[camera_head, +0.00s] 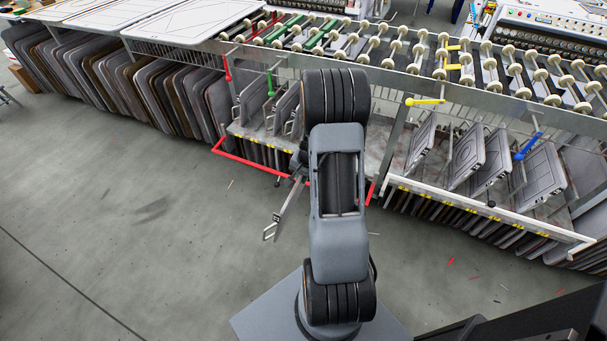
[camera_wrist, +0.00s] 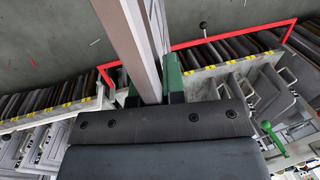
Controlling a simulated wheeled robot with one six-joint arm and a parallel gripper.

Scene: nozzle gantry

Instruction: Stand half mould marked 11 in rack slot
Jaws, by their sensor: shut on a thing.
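A thin grey half mould (camera_head: 287,209) hangs from my gripper (camera_head: 301,168), just left of my arm in the head view. It has a handle loop at its lower end, and no number on it can be read. In the wrist view my gripper (camera_wrist: 152,88) has its green fingers closed on the mould (camera_wrist: 128,38), which is seen nearly edge-on. The rack bay with the red bar (camera_head: 248,163) is behind the mould and holds several upright half moulds (camera_head: 255,98). The mould is in front of this bay, apart from the rack. My arm hides part of the bay.
Another bay at right (camera_head: 470,206) holds several tilted moulds. Coloured levers, red (camera_head: 227,68), green (camera_head: 270,82), yellow (camera_head: 425,101) and blue (camera_head: 528,147), stick out. Large panels (camera_head: 150,90) stand at left. The floor at left is clear.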

